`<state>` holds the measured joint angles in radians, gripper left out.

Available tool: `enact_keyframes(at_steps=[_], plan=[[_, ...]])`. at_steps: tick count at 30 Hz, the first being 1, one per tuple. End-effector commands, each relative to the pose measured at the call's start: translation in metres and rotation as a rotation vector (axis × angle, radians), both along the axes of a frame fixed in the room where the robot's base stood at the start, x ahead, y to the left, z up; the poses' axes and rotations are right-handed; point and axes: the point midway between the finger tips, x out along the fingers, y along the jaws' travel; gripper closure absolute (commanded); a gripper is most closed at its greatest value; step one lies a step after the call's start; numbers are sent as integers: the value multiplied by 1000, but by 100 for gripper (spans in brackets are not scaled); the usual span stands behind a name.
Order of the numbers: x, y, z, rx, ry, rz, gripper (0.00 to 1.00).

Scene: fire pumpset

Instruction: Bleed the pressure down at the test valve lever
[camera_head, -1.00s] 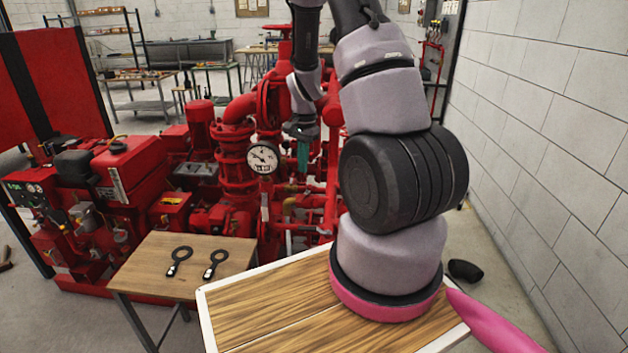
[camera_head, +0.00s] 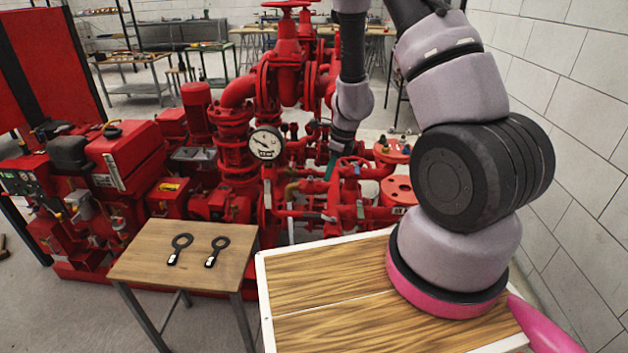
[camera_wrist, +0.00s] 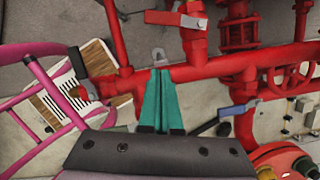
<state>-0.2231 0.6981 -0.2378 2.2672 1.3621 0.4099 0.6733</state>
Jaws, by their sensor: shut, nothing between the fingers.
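My gripper (camera_head: 330,168) is among the red pipes, right of the pressure gauge (camera_head: 266,143). In the wrist view its teal fingers (camera_wrist: 160,74) are together and empty. A small grey lever tip (camera_wrist: 158,57) shows just beyond the fingertips; contact cannot be told. I cannot tell which is the test valve lever.
Red pipes (camera_wrist: 215,66) cross close around the fingers. A red flanged fitting (camera_wrist: 285,160) is at lower right. A small wooden table (camera_head: 150,250) with two black ring-ended tools (camera_head: 179,248) stands in front of the pump set. A block wall (camera_head: 570,80) is on the right.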

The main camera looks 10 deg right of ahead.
Motion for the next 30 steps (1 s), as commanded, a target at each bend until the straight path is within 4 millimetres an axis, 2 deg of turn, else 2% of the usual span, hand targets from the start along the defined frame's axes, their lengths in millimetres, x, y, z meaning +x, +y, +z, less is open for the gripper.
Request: enact_keyframes(at_steps=[1,6,9,15,30], plan=[[1,2,-11,-1,3,0,100],[5,8,-41,-1,3,0,100],[15,22,-38,-1,-3,7,100],[25,38,-38,-1,-1,3,100],[27,42,-38,-2,0,-3,100]])
